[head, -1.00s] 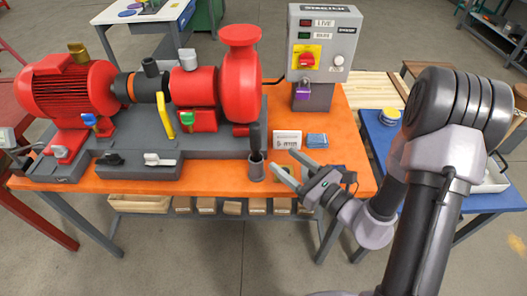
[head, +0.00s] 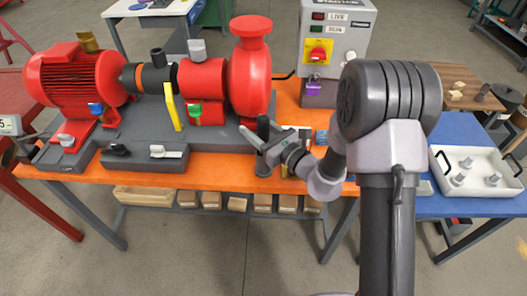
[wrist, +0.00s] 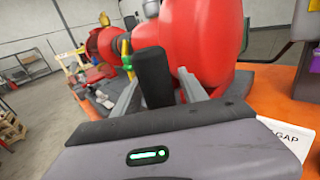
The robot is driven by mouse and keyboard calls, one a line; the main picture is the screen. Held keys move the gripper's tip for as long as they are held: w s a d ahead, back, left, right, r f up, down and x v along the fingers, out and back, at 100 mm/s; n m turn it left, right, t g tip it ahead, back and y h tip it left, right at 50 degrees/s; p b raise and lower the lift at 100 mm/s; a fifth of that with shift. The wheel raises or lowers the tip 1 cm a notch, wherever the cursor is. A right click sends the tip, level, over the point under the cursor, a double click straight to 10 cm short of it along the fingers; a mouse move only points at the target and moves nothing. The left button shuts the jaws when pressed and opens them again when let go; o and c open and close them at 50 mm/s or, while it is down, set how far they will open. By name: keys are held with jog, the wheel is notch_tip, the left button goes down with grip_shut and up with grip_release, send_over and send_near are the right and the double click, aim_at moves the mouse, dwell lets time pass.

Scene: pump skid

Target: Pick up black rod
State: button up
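My gripper (head: 262,134) reaches in from the right at the rod's upper part. In the wrist view the black rod (wrist: 153,77) stands between the two grey fingers of my gripper (wrist: 158,88). The fingers are spread, with a gap showing to the right finger; contact on the left is unclear. The rod's lower end is hidden.
The red pump (head: 249,80) stands close behind the rod. A grey control box (head: 335,40) with a purple padlock (head: 313,88) is at the back right. A white card (wrist: 288,138) lies to the right. A white tray (head: 436,165) sits on the blue table.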

grip_shut()
dwell(1.2)
